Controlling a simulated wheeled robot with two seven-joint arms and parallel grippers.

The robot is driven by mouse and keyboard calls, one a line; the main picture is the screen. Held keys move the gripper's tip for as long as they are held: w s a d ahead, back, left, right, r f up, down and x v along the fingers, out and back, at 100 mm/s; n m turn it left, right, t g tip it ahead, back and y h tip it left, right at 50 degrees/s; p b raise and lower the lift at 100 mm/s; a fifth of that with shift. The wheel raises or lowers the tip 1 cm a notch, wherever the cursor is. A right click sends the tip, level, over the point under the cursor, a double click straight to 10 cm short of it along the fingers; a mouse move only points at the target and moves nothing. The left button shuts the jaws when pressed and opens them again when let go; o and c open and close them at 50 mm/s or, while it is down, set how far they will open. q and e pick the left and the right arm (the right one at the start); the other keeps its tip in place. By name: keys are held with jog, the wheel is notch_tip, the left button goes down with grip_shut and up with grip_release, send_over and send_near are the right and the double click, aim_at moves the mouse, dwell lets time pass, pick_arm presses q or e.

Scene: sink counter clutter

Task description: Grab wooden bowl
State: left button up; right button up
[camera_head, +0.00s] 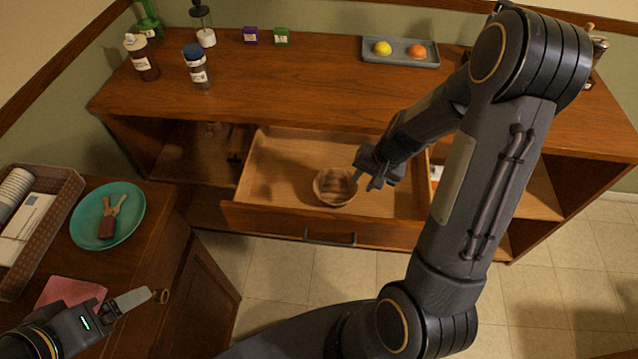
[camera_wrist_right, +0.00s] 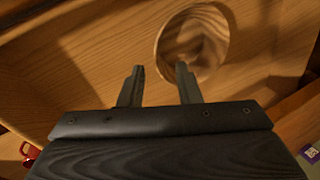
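The wooden bowl (camera_head: 335,187) sits in the open drawer (camera_head: 275,160), near the middle of its front side. It also shows in the right wrist view (camera_wrist_right: 193,42), beyond the fingertips and a little right of centre. My right gripper (camera_head: 365,172) is at the bowl's right side in the head view. In the wrist view its two fingers (camera_wrist_right: 158,75) are apart with nothing between them, and the bowl's near rim is close to the right finger. I cannot tell whether they touch.
The counter above the drawer holds bottles (camera_head: 197,66), small boxes (camera_head: 251,36) and a grey tray (camera_head: 400,50) with a yellow and an orange fruit. A teal plate (camera_head: 107,214), a woven basket (camera_head: 62,190) and a pink cloth (camera_head: 72,292) are at the left. The drawer is otherwise mostly clear.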

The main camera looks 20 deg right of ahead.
aim_at(355, 193)
jog(key=x, duration=0.7)
jog(key=shift+s+f, duration=0.2)
grip_shut()
